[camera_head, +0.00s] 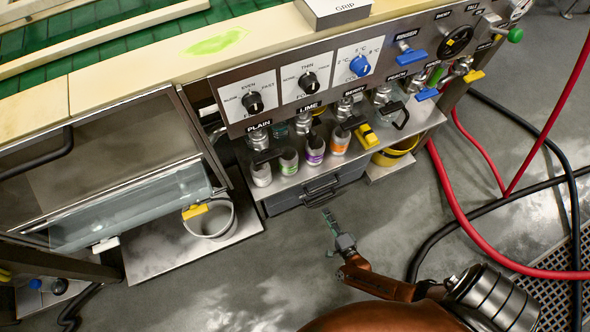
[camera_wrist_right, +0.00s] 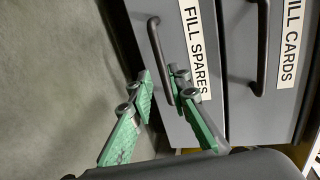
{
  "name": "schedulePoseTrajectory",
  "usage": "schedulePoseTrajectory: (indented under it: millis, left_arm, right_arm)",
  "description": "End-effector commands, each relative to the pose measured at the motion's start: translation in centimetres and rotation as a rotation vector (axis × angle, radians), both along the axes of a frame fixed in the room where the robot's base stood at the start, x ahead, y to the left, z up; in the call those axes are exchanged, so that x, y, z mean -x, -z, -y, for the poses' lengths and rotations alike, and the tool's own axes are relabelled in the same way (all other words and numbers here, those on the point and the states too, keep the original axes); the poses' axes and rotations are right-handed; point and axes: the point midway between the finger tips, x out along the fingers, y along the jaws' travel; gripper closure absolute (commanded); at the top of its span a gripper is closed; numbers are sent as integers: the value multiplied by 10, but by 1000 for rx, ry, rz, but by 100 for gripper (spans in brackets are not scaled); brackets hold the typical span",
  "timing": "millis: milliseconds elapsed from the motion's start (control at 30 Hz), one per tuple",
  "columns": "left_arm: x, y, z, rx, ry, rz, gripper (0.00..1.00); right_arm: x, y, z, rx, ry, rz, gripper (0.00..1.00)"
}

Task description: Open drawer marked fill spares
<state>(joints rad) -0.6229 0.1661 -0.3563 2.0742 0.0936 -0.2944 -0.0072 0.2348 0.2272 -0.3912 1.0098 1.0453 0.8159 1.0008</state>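The drawer marked FILL SPARES (camera_wrist_right: 208,105) shows in the right wrist view with its label and a dark bar handle (camera_wrist_right: 157,55). It appears shut. In the head view it is the lower of two grey drawer fronts under the bench, with its handle (camera_head: 322,199) facing the floor side. My right gripper (camera_wrist_right: 162,76) is open, its green-padded fingers apart around the handle's lower end as seen in the wrist view. Whether they touch it I cannot tell. In the head view the right gripper (camera_head: 327,214) is just in front of the drawers. My left gripper is out of view.
The FILL CARDS drawer (camera_wrist_right: 267,110) lies beside it, with its own handle. Several bottles (camera_head: 314,152) stand on the shelf above. A white bucket (camera_head: 210,217) is left and a yellow bucket (camera_head: 396,152) right. Red and black hoses (camera_head: 450,195) cross the floor at right.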

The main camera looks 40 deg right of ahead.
Motion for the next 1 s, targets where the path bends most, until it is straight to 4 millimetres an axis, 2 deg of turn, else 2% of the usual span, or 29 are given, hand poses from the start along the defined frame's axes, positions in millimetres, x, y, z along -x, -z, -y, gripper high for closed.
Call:
schedulePoseTrajectory:
  millis: [533, 933, 1000]
  left_arm:
    - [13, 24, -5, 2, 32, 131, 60]
    - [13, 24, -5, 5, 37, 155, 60]
    - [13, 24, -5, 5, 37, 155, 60]
  right_arm:
    - [-67, 16, 16, -4, 4, 5, 83]
    - [-75, 15, 18, -5, 4, 5, 83]
    - [-75, 15, 18, -5, 4, 5, 88]
